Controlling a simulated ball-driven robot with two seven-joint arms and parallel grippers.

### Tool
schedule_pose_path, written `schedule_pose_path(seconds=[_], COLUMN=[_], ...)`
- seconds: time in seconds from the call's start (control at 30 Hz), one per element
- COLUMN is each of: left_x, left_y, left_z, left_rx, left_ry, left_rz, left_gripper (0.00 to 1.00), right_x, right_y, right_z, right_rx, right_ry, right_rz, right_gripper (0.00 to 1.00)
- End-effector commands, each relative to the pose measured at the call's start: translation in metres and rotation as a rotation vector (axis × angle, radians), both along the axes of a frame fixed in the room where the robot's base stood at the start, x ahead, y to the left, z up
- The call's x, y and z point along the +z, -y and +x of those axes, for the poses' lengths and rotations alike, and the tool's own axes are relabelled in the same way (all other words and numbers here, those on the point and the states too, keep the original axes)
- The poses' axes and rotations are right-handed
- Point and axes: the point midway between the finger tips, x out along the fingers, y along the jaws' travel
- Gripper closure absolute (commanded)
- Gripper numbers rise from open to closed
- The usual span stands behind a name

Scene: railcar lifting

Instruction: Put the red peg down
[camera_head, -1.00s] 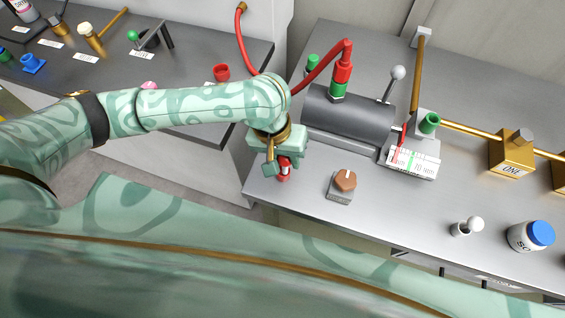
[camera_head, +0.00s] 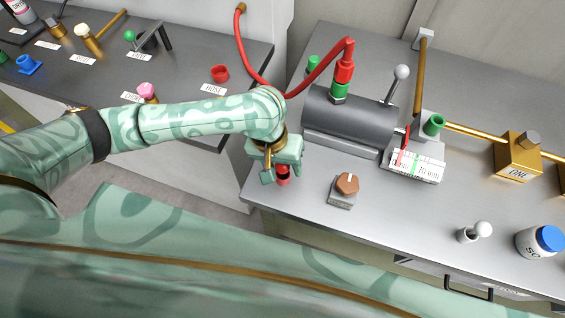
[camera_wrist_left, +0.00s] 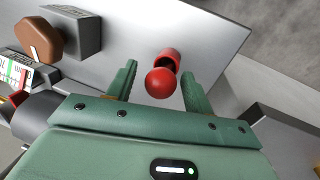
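The red peg shows in the left wrist view as a round red knob (camera_wrist_left: 159,83), with a red cup-like holder (camera_wrist_left: 173,56) with a dark opening just behind it. I cannot tell whether the peg sits fully in the holder. My left gripper (camera_wrist_left: 158,72) has its two fingers apart on either side of the knob, with a gap showing on both sides. In the head view my left gripper (camera_head: 275,178) is over the near left corner of the grey bench (camera_head: 400,215); the red holder (camera_head: 283,178) shows partly beside its fingers. My right gripper is not in view.
A brown knob on a grey block (camera_head: 346,184) stands just right of my left gripper. Behind are a dark grey cylinder (camera_head: 350,118), a red hose (camera_head: 315,78) and a lever (camera_head: 401,75). A white ball-topped peg (camera_head: 482,230) and a blue-lidded jar (camera_head: 541,240) stand at right.

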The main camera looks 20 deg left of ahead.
Motion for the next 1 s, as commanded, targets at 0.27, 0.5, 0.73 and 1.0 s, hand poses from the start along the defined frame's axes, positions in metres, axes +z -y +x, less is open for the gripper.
schedule_pose_path(seconds=[0.27, 0.5, 0.73, 1.0], left_x=[0.018, 0.075, 0.112, 0.120], left_y=[-0.003, -0.015, -0.023, -0.025], left_z=[0.001, 0.001, 0.000, -0.001], left_rx=[-0.001, 0.000, 0.000, 0.001], left_ry=[0.004, 0.006, 0.002, -0.001], left_rz=[0.001, 0.001, 0.000, 0.000], left_gripper=[0.48, 0.48, 0.48, 0.48], right_x=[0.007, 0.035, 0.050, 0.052], right_y=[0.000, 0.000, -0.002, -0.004], right_z=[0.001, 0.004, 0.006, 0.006], right_rx=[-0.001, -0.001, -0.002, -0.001], right_ry=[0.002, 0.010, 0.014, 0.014], right_rz=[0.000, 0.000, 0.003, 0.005], right_gripper=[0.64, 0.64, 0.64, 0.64])
